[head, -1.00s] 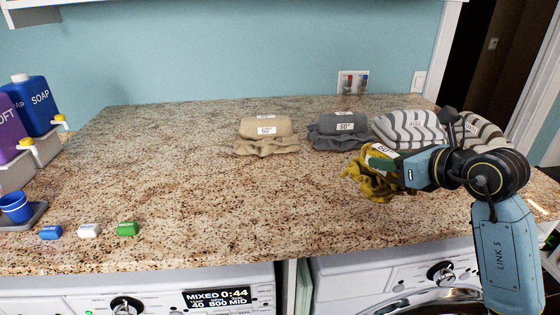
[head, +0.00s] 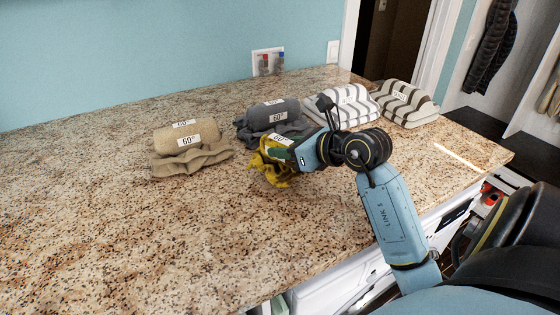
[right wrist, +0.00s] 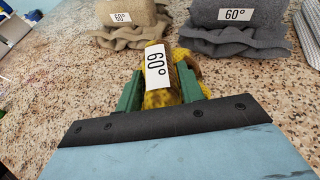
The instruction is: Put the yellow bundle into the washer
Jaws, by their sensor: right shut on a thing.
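The yellow bundle (head: 272,167) with a white 60° tag is at the right gripper (head: 284,154), over the granite counter in front of the grey bundle. In the right wrist view the yellow bundle (right wrist: 161,96) sits between the green fingers of my right gripper (right wrist: 162,92), which are shut on it. I cannot tell whether its underside touches the counter. The washer (head: 345,284) shows only in part below the counter's front edge, behind my right arm. My left gripper is not in view.
A tan bundle (head: 188,146) and a grey bundle (head: 272,119) stand on the counter (head: 150,240). Striped white (head: 352,104) and brown-striped (head: 405,103) bundles lie at the back right. The counter's front left is clear.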

